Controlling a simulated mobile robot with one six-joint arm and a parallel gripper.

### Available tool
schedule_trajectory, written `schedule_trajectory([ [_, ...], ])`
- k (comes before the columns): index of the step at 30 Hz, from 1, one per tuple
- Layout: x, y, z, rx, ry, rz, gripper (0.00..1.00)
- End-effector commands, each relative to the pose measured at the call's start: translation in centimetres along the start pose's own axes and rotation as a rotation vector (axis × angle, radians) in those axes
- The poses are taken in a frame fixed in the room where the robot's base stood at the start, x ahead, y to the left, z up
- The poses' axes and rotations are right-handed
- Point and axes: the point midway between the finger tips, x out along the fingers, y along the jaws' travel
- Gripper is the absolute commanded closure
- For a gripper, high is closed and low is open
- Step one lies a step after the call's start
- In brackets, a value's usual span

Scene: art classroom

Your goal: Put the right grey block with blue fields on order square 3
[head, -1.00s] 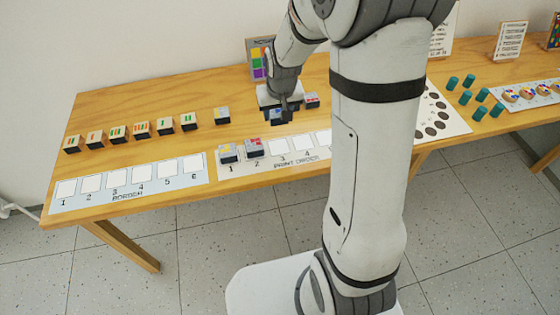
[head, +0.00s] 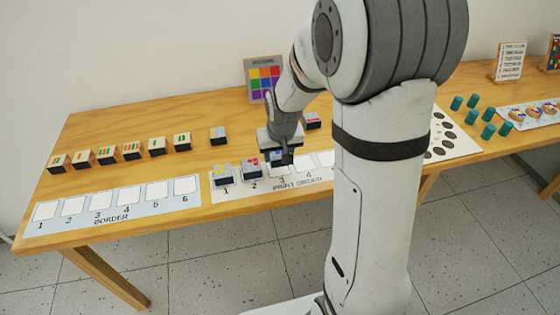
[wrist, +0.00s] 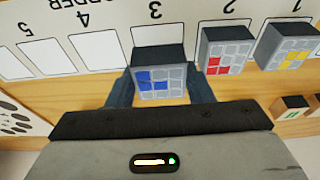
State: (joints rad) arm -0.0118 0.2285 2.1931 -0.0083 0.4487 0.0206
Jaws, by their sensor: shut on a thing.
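My gripper (head: 281,158) is shut on the grey block with blue fields (wrist: 158,82), holding it from both sides in the wrist view. I cannot tell whether the block touches the sheet. In the head view it is mostly hidden by my gripper. The print order sheet (wrist: 100,12) has a grey block with yellow fields (wrist: 290,45) on square 1 and a grey block with red fields (wrist: 226,52) on square 2.
Order square 4 (head: 305,162) is empty. Another block (head: 312,121) stands behind my gripper, and one (head: 218,135) stands at the back left. Several striped blocks (head: 107,155) line up behind the empty border sheet (head: 148,206). A colour chart (head: 264,80) stands at the wall.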

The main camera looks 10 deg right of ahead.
Motion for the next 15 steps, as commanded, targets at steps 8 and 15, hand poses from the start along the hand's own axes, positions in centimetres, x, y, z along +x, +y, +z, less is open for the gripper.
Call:
schedule_trajectory([
  [8,2.8,0.0,0.8,-0.001,0.0,0.0,0.76],
  [15,3.0,-0.1,0.8,-0.001,0.0,0.0,0.76],
])
